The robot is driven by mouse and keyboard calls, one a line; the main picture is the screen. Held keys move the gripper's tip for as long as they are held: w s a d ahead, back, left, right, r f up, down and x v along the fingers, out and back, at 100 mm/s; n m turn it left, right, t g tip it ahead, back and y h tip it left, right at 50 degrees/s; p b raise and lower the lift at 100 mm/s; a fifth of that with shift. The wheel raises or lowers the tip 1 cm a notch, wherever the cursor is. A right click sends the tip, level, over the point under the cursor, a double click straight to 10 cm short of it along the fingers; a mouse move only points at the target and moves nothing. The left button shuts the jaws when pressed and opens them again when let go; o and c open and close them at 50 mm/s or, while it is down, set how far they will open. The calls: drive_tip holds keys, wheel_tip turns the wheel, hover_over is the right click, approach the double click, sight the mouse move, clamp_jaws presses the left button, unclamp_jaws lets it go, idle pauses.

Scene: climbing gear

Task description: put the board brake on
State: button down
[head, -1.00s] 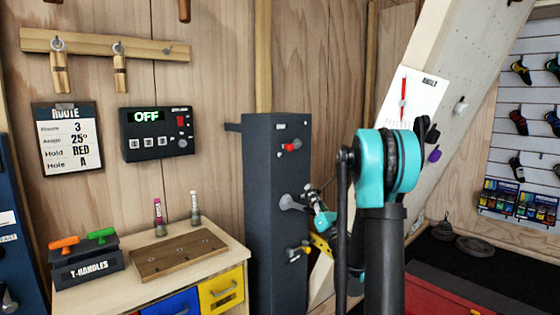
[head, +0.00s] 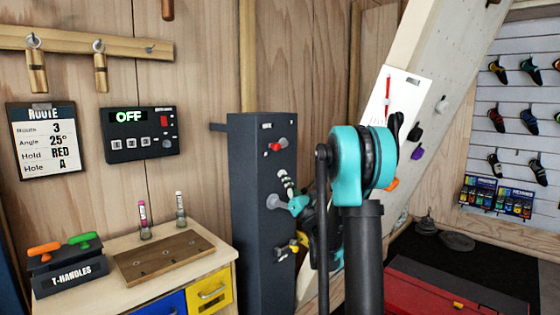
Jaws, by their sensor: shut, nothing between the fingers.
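A tall dark grey control column (head: 248,220) stands left of the tilted climbing board (head: 440,110). On its side are a red-tipped lever (head: 275,147) near the top, a grey flared knob (head: 272,202) at mid height and a yellow-marked fitting (head: 298,241) lower down. Small labels are unreadable, so I cannot tell which one is the board brake. My gripper (head: 285,178) is small in view, beside the column between the red lever and the grey knob. It looks shut and empty, with its tips below the red lever. My arm hides part of the board's lower end.
A workbench (head: 105,285) with a T-handles holder (head: 65,270) and a wooden block (head: 165,257) is at left. A wall box (head: 140,147) reads OFF. A red chest (head: 450,295) is at lower right. A pointer card (head: 392,95) hangs on the board.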

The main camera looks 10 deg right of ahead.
drive_tip(key=w+a+r, duration=0.1)
drive_tip(key=w+r, duration=0.2)
drive_tip(key=r, duration=0.3)
drive_tip(key=shift+r, duration=0.15)
drive_tip(key=shift+w+h, duration=0.1)
drive_tip(key=shift+h, duration=0.2)
drive_tip(key=shift+a+r+m+h, duration=0.15)
drive_tip(key=shift+r+m+h, duration=0.2)
drive_tip(key=shift+m, duration=0.35)
